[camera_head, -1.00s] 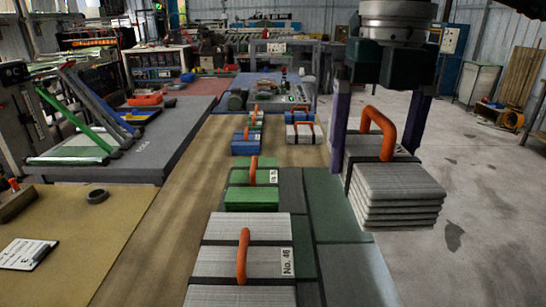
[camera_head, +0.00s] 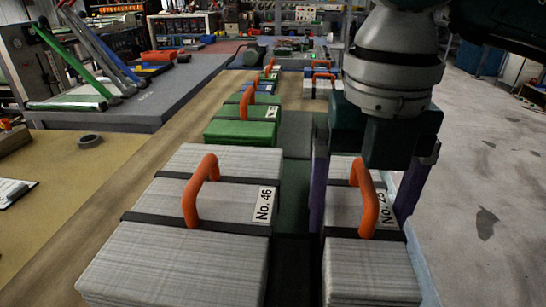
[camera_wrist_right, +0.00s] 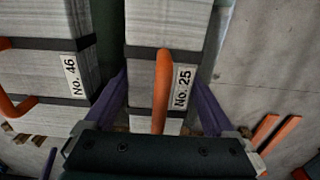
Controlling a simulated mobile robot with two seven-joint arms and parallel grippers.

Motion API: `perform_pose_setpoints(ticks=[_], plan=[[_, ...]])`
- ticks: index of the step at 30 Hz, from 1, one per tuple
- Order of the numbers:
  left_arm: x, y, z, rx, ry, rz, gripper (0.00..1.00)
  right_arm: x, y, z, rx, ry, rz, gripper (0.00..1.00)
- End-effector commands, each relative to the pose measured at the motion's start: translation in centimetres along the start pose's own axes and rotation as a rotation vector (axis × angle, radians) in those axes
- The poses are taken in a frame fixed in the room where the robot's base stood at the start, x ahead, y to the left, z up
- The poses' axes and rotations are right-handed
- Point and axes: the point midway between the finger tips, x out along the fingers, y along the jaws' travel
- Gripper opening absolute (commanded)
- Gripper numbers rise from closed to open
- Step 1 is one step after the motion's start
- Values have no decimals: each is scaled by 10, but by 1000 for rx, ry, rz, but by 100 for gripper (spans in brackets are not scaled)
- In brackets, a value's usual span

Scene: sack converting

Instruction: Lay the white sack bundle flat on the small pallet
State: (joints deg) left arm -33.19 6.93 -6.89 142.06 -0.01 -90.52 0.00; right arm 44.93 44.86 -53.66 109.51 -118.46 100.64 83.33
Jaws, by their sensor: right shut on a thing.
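The white sack bundle labelled No. 25 (camera_head: 370,270) has a dark strap and an orange handle, and also shows in the right wrist view (camera_wrist_right: 165,25). My right gripper (camera_head: 365,205) is shut on it, with one purple finger along each side. The bundle looks roughly level, near the right edge of the work surface. Its underside is hidden, so I cannot tell whether it touches anything below. I cannot make out the small pallet apart from the surface under the bundles. My left gripper is not in view.
A larger white bundle labelled No. 46 (camera_head: 180,255) lies close on the left, with a narrow dark green gap between. A green bundle (camera_head: 243,125) and several smaller blue and white ones stand behind. Open concrete floor (camera_head: 490,190) lies to the right.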

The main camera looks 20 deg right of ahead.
Motion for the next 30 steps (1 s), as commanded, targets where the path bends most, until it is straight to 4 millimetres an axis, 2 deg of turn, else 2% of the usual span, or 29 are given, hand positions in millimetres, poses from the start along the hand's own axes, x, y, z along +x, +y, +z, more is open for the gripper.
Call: perform_pose_setpoints(ticks=[1,11,12,14,24,26,30], plan=[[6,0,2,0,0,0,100,7,2,-2,-1,-1,1,25],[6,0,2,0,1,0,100,8,1,-2,0,-1,1,25],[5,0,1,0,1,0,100,7,1,-2,0,-1,0,93],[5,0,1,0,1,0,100,7,1,-2,0,-1,0,100],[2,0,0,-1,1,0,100,0,2,-2,0,-2,1,100],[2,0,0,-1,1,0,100,-8,2,-1,0,-3,3,100],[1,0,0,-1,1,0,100,-38,2,-1,-1,-6,5,100]])
